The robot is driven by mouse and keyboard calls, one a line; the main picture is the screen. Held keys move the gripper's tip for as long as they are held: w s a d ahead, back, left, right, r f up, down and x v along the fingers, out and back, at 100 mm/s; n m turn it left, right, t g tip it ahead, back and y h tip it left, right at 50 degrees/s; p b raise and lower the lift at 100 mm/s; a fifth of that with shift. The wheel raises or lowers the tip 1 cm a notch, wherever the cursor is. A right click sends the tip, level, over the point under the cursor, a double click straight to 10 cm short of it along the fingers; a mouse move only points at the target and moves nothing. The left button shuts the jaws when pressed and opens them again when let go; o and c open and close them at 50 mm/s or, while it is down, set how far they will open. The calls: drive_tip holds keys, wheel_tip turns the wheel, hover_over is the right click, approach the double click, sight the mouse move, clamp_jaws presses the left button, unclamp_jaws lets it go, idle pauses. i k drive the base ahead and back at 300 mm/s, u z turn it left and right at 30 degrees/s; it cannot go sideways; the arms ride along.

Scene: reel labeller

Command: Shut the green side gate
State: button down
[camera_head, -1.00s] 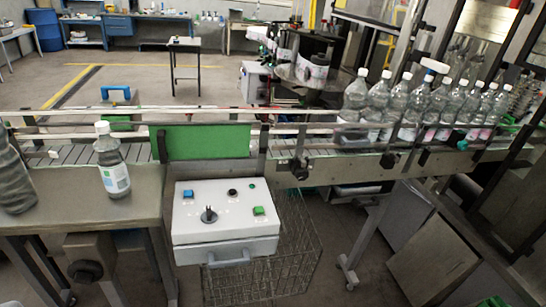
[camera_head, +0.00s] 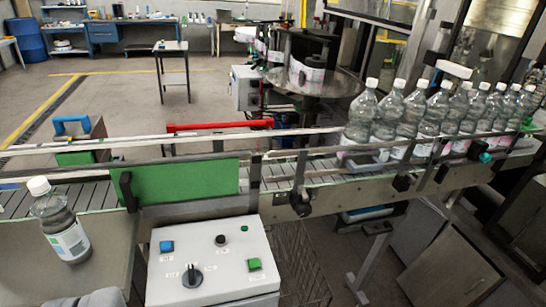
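The green side gate (camera_head: 187,181) is a flat green panel along the near side of the conveyor, left of centre. A black handle (camera_head: 128,191) stands at its left end. Its right end is near a dark upright post (camera_head: 255,178). The panel runs roughly along the rail; I cannot tell whether it is fully closed or latched. My gripper cannot be made out in this view. A grey rounded shape at the bottom left edge is cut off, and I cannot tell what it is.
A white control box (camera_head: 213,265) with buttons and a knob sits below the gate. A labelled bottle (camera_head: 60,222) stands on the grey table at left. Several clear bottles (camera_head: 412,115) line the conveyor (camera_head: 330,184) at right. A red bar (camera_head: 220,125) lies behind the gate.

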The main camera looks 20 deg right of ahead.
sight(134, 186)
drive_tip(key=i, duration=1.15)
drive_tip(key=u, duration=0.35)
